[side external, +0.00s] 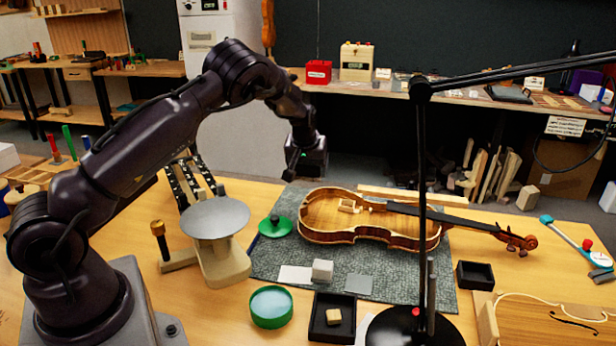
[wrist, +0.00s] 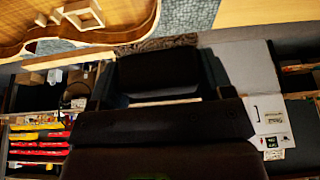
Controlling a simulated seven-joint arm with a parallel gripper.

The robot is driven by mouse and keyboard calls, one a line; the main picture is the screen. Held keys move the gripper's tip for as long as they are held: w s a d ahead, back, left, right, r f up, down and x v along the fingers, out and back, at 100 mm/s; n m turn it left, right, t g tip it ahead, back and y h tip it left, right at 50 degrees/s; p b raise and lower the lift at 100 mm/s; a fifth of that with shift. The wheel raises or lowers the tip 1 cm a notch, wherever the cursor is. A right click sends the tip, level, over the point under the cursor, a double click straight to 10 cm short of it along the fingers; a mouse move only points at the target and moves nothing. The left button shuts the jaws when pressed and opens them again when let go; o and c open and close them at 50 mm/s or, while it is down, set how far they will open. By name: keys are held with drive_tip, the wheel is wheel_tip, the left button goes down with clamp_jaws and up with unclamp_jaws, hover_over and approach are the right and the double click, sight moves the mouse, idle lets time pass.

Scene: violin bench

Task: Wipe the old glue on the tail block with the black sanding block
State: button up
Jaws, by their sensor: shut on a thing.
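My gripper (side external: 291,165) is raised above the bench, left of the violin (side external: 340,236), apart from it. In the wrist view, my gripper (wrist: 159,84) is shut on the black sanding block (wrist: 158,68), which sits between the two fingers. The violin lies on a grey mat with its body open and its neck pointing right. A pale, frame-like wooden piece (side external: 349,206) is inside the body; it also shows in the wrist view (wrist: 83,14). I cannot tell whether this is the tail block, and old glue is not discernible.
The grey mat (side external: 262,262) carries a green dish (side external: 275,226), a pale block (side external: 322,269) and flat sheets. A black lamp (side external: 421,180) stands in front of the violin. A grey round-topped stand (side external: 214,218) is left. Black trays (side external: 475,275) and a green tin (side external: 271,307) lie nearby.

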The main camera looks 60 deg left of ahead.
drive_tip(key=shift+r, duration=1)
